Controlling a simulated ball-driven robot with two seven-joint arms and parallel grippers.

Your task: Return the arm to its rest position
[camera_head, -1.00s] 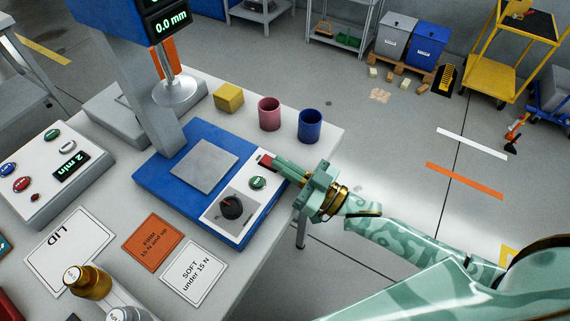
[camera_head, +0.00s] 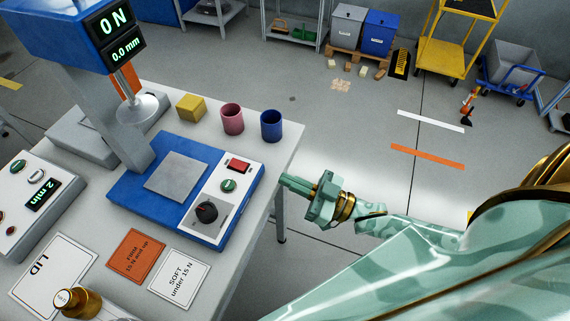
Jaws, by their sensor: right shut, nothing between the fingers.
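My right gripper (camera_head: 297,186) is shut and empty. It hangs in the air just off the right edge of the white table (camera_head: 262,180), pointing left toward the blue test machine (camera_head: 130,180). It is clear of the machine's control panel, where a red switch (camera_head: 238,165), a green button (camera_head: 228,185) and a black dial (camera_head: 206,211) show. My right arm reaches in from the lower right. My left gripper is not in view.
A yellow cube (camera_head: 190,107), a pink cup (camera_head: 232,119) and a blue cup (camera_head: 271,125) stand at the back of the table. An orange card (camera_head: 136,254) and a white SOFT card (camera_head: 179,279) lie in front.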

